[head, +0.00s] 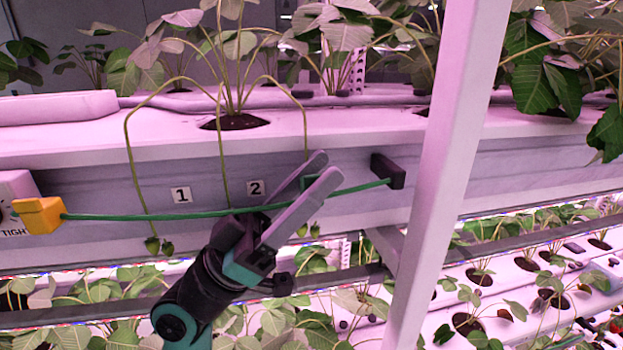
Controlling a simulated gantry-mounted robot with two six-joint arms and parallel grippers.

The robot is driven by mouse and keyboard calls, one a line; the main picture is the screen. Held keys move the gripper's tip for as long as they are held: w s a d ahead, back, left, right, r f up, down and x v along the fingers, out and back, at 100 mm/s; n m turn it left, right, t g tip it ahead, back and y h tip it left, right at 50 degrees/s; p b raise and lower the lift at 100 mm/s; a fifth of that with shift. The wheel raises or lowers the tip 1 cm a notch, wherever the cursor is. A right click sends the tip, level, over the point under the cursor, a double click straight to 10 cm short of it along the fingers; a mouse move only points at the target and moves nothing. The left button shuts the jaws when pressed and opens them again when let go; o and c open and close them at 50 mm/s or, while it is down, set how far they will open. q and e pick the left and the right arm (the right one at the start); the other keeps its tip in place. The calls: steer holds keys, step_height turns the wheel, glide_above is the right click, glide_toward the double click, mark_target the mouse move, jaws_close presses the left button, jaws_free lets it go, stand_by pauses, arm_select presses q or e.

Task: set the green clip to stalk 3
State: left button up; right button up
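A green line (120,216) runs from an orange block (40,215) at the left to a dark block (388,171) at the right. A small dark green piece, seemingly the green clip (308,184), shows between the spread fingers at the line. I cannot tell whether they grip it. Any label 3 is hidden. My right gripper is out of view.
Berries (152,245) hang at the end of stalk 1. A pale upright post (450,160) stands close on the right. The white trough (80,130) fills the back, and a lower rack of plants (490,275) lies beneath.

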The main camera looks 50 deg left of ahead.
arm_select(q)
steer(key=b+v, duration=0.5)
steer(key=v, duration=0.6)
steer(key=shift+s+f, duration=0.2)
